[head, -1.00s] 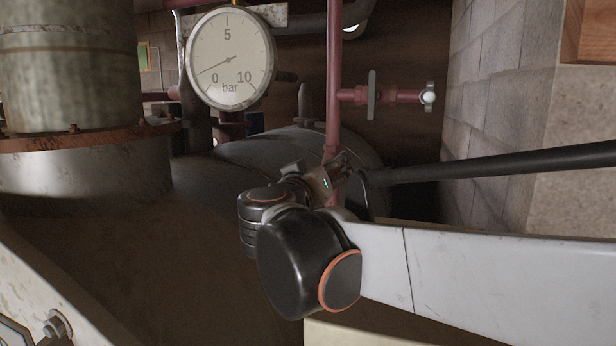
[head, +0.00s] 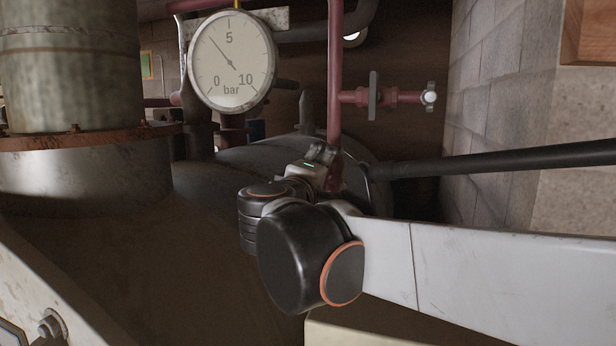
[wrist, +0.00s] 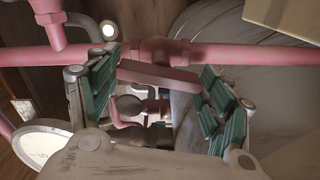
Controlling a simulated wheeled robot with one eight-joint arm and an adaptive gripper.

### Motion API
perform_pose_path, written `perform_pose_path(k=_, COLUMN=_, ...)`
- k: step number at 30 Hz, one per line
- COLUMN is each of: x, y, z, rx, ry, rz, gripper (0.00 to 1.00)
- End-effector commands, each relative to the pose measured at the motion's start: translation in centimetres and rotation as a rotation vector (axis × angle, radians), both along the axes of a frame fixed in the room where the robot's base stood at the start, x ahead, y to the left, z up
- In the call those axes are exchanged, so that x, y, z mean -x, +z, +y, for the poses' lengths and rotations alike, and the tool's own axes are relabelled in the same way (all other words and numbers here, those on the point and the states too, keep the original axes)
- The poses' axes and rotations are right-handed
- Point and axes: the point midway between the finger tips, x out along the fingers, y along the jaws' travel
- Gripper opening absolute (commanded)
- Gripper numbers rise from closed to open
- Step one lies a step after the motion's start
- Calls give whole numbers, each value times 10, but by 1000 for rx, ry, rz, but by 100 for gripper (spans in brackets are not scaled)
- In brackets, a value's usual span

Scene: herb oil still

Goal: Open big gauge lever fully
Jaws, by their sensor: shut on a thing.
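The big gauge (head: 231,62) is a round white dial marked 0, 5 and 10 bar; its needle points up and left, between 0 and 5. Its rim also shows at the lower left of the wrist view (wrist: 42,148). The pink-red lever (wrist: 158,75) lies across the pipe valve in the wrist view, between my green-padded fingers. My gripper (wrist: 160,95) is shut on the lever, its pads by the two ends of the bar. In the head view my gripper (head: 322,160) is at the red vertical pipe (head: 335,80), and hides the lever there.
A second red valve with a grey handle (head: 373,96) sticks out right of the vertical pipe. A dark tank (head: 265,160) lies behind my gripper. A large metal column (head: 68,70) stands at left. A block wall (head: 495,130) bounds the right.

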Motion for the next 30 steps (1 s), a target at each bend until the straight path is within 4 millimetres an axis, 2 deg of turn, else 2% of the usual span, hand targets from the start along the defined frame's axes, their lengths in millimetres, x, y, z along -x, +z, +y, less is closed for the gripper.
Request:
perform_pose_path(k=12, x=0, y=-2, z=0, rx=210, ry=0, rz=88, gripper=49)
perform_pose_path(k=30, x=1, y=-3, z=-1, rx=256, ry=-1, rz=108, gripper=49)
